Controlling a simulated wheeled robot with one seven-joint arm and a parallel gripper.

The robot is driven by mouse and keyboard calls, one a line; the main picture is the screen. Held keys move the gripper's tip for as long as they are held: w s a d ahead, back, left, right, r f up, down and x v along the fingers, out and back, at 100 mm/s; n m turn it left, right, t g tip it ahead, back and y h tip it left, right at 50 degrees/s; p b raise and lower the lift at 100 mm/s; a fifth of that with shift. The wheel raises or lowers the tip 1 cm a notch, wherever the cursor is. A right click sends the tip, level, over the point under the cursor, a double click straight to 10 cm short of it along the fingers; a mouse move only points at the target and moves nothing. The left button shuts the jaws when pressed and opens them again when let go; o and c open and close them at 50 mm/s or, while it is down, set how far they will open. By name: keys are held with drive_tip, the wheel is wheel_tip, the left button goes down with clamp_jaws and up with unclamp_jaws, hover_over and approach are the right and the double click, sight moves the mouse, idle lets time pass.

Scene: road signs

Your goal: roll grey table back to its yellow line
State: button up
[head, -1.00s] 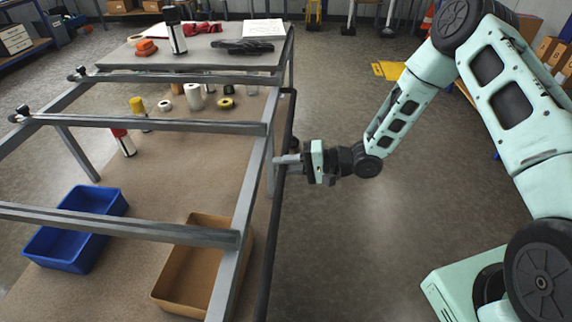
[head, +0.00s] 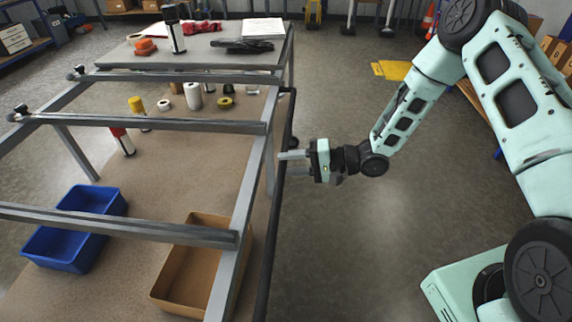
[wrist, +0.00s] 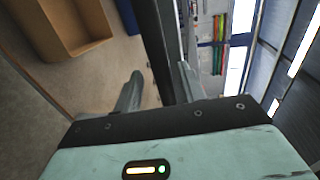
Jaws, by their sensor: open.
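The grey table (head: 170,123) has a grey metal frame with a grey top at the back and a brown lower shelf. A long dark push bar (head: 271,220) runs along its right side. My gripper (head: 292,163) is at this bar, its fingers open and spread apart. In the wrist view, the dark bar (wrist: 164,40) passes between the two fingers of my open gripper (wrist: 160,88), with gaps beside it. A flat yellow patch (head: 392,70) lies on the floor at the back right; I cannot tell whether it is the yellow line.
A blue bin (head: 75,257) and a tan bin (head: 162,292) are on the lower shelf with several rolls. Open floor (head: 390,230) is to the right. Shelves stand at the back.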

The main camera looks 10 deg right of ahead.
drive_tip(key=b+v, duration=0.2)
drive_tip(key=v, duration=1.4)
drive_tip(key=w+a+r+n+t+h, duration=0.1)
drive_tip(key=w+a+r+n+h, duration=0.2)
drive_tip(key=w+a+h, duration=0.25)
drive_tip(key=s+a+r+n+h, duration=0.3)
drive_tip(key=s+a+r+h, duration=0.1)
drive_tip(key=a+h, duration=0.15)
drive_tip(key=s+a+r+n+g+h, duration=0.1)
drive_tip(key=s+r+n+g, duration=0.1)
drive_tip(key=s, duration=0.7)
drive_tip(key=s+a+r+n+g+h, duration=0.1)
drive_tip(key=s+a+r+n+g, duration=0.1)
drive_tip(key=s, duration=0.6)
drive_tip(key=s+a+r+n+g+h, duration=0.1)
drive_tip(key=s+a+r+g, duration=0.1)
drive_tip(key=s, duration=0.7)
drive_tip(key=shift+s+n, duration=0.3)
drive_tip(key=shift+n, duration=0.1)
drive_tip(key=shift+c, duration=0.5)
